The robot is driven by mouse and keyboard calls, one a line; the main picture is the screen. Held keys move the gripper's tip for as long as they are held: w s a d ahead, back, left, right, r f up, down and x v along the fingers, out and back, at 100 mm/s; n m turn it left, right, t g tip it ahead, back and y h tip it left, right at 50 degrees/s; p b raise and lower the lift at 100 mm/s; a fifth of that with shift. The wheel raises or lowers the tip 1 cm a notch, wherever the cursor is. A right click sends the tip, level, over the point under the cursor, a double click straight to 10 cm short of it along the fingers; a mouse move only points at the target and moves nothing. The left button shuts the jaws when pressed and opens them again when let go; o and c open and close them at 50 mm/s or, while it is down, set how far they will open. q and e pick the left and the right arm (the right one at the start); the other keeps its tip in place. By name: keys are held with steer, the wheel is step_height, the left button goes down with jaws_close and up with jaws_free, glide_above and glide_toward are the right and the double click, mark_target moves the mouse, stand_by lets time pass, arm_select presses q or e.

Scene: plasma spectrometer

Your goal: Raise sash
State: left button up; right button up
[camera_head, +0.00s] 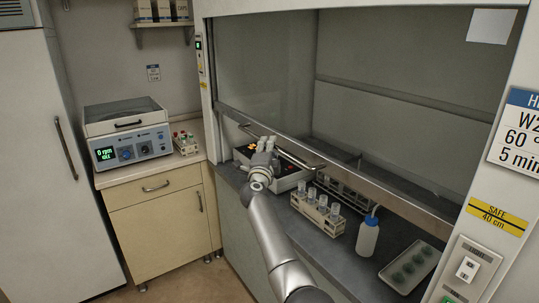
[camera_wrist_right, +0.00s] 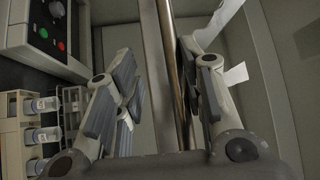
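The fume hood sash (camera_head: 270,60) is a large glass pane with a metal lower rail (camera_head: 375,186). It stands partly raised, with a gap between its rail and the hood's work surface. A bar handle (camera_head: 309,160) runs along the rail; in the right wrist view the bar (camera_wrist_right: 178,75) looks brownish. My right gripper (camera_head: 266,146) is at the handle's left-middle part. In the wrist view its fingers (camera_wrist_right: 158,85) are apart, with the bar between them, closer to the right finger. Whether a finger touches the bar cannot be told. My left gripper is not in view.
Under the sash stand a hotplate-like device (camera_head: 290,180), a rack of vials (camera_head: 318,211), a wash bottle (camera_head: 367,237) and a tray (camera_head: 410,267). A yellow "SAFE 40 cm" label (camera_head: 497,216) is on the right post. A cabinet with a centrifuge-like instrument (camera_head: 130,140) stands left.

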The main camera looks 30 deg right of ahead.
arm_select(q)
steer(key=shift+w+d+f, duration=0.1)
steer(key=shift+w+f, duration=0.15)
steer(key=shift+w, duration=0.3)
arm_select(e)
steer(key=shift+f, duration=1)
arm_select(q)
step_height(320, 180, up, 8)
steer(key=p, duration=0.7)
arm_select(e)
steer(key=v, duration=1.2)
arm_select(q)
steer(key=shift+p, duration=0.3)
arm_select(e)
steer(key=shift+s+a+r, duration=0.1)
steer(key=shift+s+a, duration=0.05)
